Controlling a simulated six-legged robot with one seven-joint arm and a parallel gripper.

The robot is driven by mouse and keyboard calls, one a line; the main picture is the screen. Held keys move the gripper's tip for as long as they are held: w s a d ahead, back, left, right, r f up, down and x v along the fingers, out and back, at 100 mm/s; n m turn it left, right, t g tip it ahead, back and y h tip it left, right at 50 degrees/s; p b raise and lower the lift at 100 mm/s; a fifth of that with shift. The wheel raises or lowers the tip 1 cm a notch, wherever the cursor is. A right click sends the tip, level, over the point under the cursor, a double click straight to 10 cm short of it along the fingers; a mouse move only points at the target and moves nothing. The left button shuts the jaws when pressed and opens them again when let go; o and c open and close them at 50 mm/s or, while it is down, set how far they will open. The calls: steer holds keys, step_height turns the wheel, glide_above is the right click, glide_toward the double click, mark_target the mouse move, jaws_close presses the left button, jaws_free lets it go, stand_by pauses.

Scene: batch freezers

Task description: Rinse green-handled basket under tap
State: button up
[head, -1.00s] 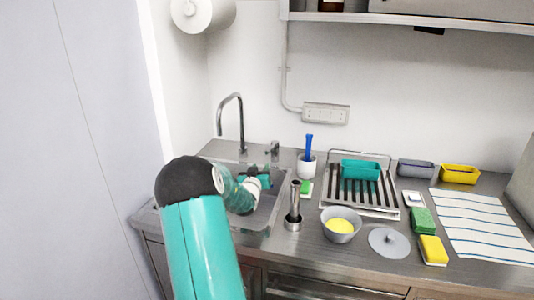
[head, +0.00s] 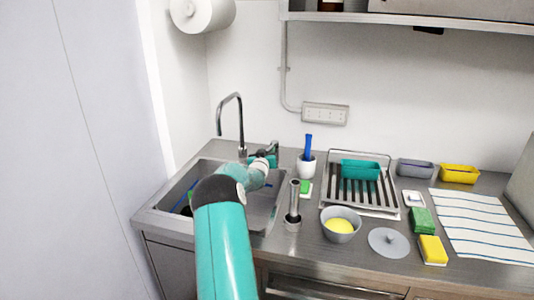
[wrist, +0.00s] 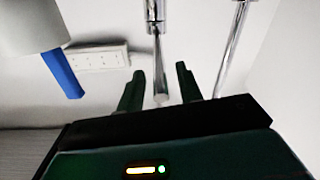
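The sink (head: 208,169) holds something partly hidden by my arm; green and blue bits (head: 187,197) show at its left side. I cannot make out a whole green-handled basket. The tall curved tap (head: 240,120) stands behind the sink, and its spout pipe shows in the wrist view (wrist: 232,55). A separate metal post with a lever (wrist: 159,72) stands right of the tap. My gripper (head: 270,156) is at this lever. In the wrist view my gripper (wrist: 161,88) is open, its two dark green fingers apart with the lever's end between them.
A white cup (head: 306,167) with a blue-handled tool (head: 308,146) stands close right of my gripper. A drying rack (head: 385,203) holds a teal tub (head: 360,170). A metal cylinder (head: 294,203) and a bowl (head: 340,218) stand in front. A wall socket (head: 326,113) is behind.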

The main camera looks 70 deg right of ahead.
jaws_close()
stand_by(0.3)
steer(key=shift+s+d+n+t+y, duration=0.2)
steer(key=shift+s+n+t, duration=0.35)
steer(key=shift+s+t, duration=0.2)
steer(key=shift+s+d+n+t+y, duration=0.2)
steer(key=shift+s+n+t, duration=0.4)
steer(key=shift+t, duration=0.25)
steer(key=shift+a, duration=0.1)
jaws_free()
